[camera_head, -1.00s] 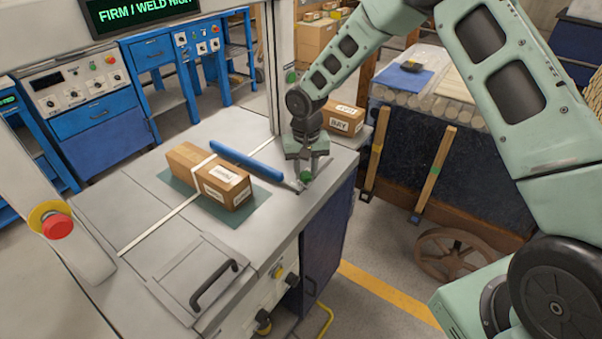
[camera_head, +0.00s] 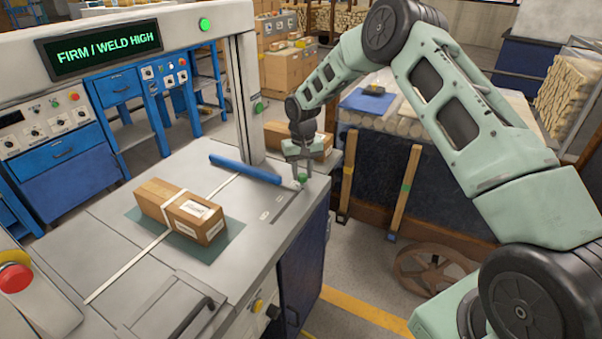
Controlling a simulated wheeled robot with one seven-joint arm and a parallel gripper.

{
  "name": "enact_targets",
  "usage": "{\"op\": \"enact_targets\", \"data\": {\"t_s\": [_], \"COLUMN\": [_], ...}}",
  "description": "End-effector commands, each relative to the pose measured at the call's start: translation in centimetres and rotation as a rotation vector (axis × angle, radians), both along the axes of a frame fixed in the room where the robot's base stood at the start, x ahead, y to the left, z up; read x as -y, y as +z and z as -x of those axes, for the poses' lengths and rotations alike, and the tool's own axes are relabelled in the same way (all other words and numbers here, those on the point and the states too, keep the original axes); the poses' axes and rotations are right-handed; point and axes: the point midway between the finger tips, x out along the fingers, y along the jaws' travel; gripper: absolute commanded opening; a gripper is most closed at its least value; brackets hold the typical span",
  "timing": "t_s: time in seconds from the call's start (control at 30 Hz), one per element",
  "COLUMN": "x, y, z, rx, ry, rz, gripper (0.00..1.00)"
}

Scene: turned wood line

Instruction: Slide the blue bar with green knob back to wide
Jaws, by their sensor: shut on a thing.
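The blue bar (camera_head: 245,169) lies over the grey machine top, behind the cardboard box (camera_head: 184,208) and clear of it. The green knob (camera_head: 303,178) is at the bar's right end, beside a dark slot in the top. My gripper (camera_head: 302,174) points down at that end and is shut on the green knob; the fingers partly hide it. The box sits on a dark green mat (camera_head: 226,240) with a white strap (camera_head: 128,265) running across the top and over the box.
A white arch with a display (camera_head: 106,52) reading "FIRM / WELD HIGH" stands over the machine. A red stop button (camera_head: 15,278) is at the left. More boxes (camera_head: 290,139) stand behind the gripper. A dark blue bin (camera_head: 380,175) is to the right.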

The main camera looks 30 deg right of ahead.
Motion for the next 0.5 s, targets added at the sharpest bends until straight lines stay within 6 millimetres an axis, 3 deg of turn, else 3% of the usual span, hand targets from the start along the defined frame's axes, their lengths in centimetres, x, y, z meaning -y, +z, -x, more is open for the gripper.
{"op": "enact_targets", "data": {"t_s": [0.1, 0.13, 0.2, 0.5], "x": [0.58, 0.60, 0.56, 0.34], "y": [0.24, 0.25, 0.24, 0.29], "z": [-0.42, -0.42, -0.41, -0.26], "rx": [0.014, 0.015, 0.014, 0.009], "ry": [-0.005, -0.005, -0.005, -0.004], "rz": [0.007, 0.007, 0.006, 0.005], "gripper": [0.00, 0.38, 0.52, 0.52]}}
